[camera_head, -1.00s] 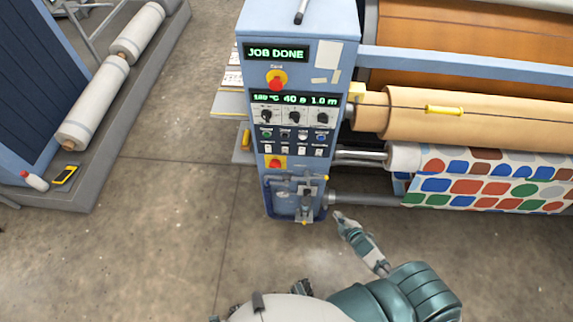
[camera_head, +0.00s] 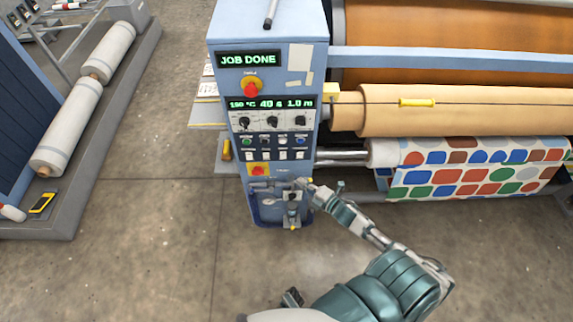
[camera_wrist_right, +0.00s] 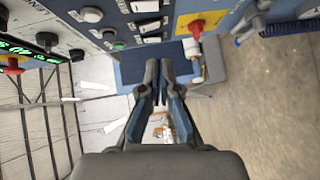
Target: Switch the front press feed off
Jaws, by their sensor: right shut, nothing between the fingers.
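The blue press control cabinet (camera_head: 225,133) stands in the middle of the head view, its display (camera_head: 248,59) reading JOB DONE. Below are a red knob on yellow (camera_head: 251,88), black rotary knobs, coloured buttons and a row of small white-plated switches (camera_head: 265,156). A lower red-and-yellow switch (camera_head: 259,170) sits under them; a red-and-yellow switch also shows in the wrist view (camera_wrist_right: 197,28). Their labels are too small to read. My right gripper (camera_head: 298,184) is shut and empty, in front of the cabinet's lower right; its fingers (camera_wrist_right: 158,68) show in the wrist view. My left gripper is not seen.
Fabric rollers (camera_head: 440,110) and patterned cloth (camera_head: 470,170) lie right of the cabinet. A latch-like fitting (camera_head: 291,215) is on its lower front. A second machine with white rolls (camera_head: 70,125) stands at left. The concrete floor between is clear.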

